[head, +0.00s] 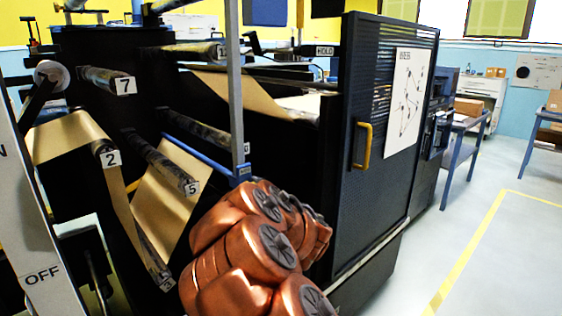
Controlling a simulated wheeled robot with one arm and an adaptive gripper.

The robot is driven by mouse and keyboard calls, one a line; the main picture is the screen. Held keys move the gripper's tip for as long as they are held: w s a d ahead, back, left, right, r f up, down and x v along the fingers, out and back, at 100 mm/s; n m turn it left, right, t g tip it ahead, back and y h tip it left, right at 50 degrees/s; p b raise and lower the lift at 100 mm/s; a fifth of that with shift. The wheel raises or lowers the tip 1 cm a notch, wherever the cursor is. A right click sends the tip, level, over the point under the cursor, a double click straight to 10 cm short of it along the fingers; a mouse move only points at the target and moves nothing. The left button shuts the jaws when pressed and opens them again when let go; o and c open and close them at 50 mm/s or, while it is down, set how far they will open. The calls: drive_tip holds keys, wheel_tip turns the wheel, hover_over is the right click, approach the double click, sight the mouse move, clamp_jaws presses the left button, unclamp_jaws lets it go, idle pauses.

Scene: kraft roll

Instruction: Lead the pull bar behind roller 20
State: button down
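I see no roller clearly labelled 20. Plates numbered 7 (124,86), 2 (111,158) and 5 (191,187) mark rollers on the machine's open left side. Brown kraft web (72,137) runs over roller 2 and down to a low roller. My copper-coloured arm fills the lower middle; my gripper is not visible.
A dark cabinet door (385,110) with a yellow handle (362,146) and a threading diagram stands right of the rollers. A white panel marked OFF is at the left edge. The floor (480,255) at right is clear, with a yellow line. Blue-legged tables stand beyond.

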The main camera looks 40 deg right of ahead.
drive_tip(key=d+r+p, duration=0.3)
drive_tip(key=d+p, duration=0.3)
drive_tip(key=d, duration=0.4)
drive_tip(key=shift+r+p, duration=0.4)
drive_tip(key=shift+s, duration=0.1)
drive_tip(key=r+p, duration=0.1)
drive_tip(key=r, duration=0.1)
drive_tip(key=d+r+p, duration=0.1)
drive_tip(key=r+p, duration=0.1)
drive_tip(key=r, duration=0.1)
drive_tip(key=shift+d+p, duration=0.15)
drive_tip(key=shift+p, duration=0.15)
